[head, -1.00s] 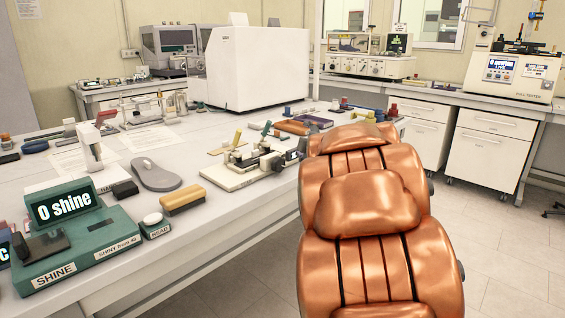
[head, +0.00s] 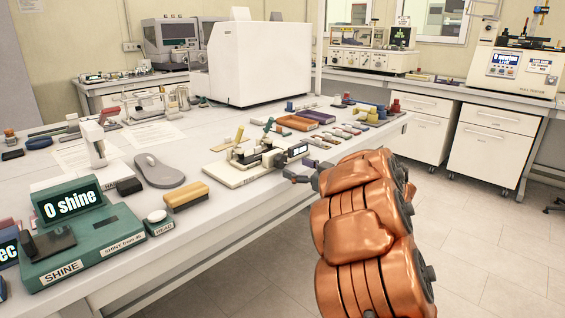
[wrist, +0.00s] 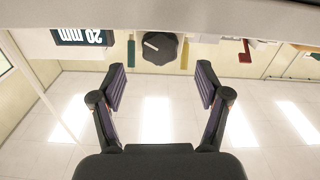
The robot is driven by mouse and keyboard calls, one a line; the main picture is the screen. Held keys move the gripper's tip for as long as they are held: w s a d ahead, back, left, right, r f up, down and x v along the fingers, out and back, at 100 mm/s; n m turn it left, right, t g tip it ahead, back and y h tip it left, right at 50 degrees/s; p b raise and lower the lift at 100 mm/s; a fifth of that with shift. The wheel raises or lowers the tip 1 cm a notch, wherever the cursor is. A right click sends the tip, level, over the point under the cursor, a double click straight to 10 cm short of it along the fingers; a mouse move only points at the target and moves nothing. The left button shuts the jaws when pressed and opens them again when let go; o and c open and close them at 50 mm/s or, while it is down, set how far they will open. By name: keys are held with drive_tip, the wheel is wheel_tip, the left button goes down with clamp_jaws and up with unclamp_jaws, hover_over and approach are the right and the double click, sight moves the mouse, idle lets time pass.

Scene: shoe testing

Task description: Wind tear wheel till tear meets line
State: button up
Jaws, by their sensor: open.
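In the head view my gripper (head: 298,177) is small beside the tester's right end. The tear and the line cannot be made out.
A grey sole (head: 160,172), a yellow-brown brush (head: 187,196) and the green shine meter (head: 80,240) stand on the table to the left. Coloured trays and small blocks (head: 315,118) lie behind the tester. The floor (head: 480,220) at right is open.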

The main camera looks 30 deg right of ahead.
sight(283, 161)
drive_tip(key=shift+x, duration=3.2)
drive_tip(key=c, duration=1.2)
drive_tip(key=shift+o, duration=0.2)
drive_tip(key=shift+r, duration=0.1)
